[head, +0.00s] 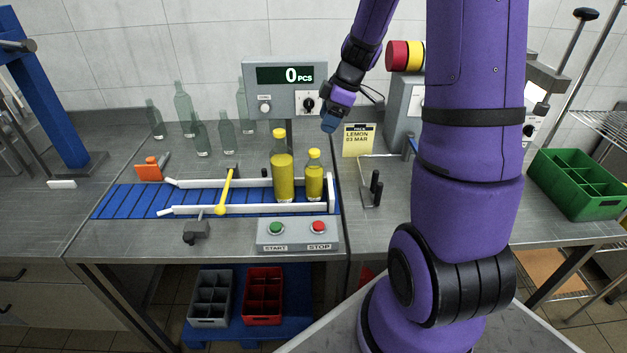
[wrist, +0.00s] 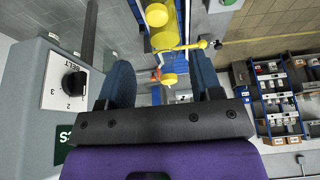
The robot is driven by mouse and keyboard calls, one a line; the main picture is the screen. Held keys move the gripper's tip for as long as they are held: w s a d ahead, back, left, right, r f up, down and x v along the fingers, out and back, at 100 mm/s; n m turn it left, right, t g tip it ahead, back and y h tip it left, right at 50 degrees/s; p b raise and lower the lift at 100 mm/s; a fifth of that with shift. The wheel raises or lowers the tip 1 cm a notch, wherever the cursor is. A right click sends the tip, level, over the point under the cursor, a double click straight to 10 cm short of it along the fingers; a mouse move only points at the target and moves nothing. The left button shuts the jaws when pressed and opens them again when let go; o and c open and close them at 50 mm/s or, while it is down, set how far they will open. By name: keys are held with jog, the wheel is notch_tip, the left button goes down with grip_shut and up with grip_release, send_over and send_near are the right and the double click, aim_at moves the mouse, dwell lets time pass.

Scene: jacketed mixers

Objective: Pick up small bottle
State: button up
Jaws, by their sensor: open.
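The small bottle (head: 314,178) stands upright on the blue conveyor, filled yellow with a yellow cap. A taller yellow bottle (head: 282,170) stands just left of it. My gripper (head: 329,122) is above and slightly right of the small bottle in the head view, apart from it and empty. In the wrist view my gripper (wrist: 163,80) has its two blue fingers spread wide. Yellow bottle parts show between and beyond the fingers there; I cannot tell for sure which bottle is which.
White guide rails and an end stop border the blue conveyor (head: 130,202). A yellow bar (head: 225,190) crosses it left of the bottles. The start/stop box (head: 298,234) sits in front. The counter display (head: 285,75) and several clear bottles stand behind. A lemon card (head: 358,140) stands right.

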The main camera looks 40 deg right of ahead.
aim_at(315, 151)
jog(key=x, duration=1.1)
jog(key=shift+d+f, duration=0.3)
grip_shut()
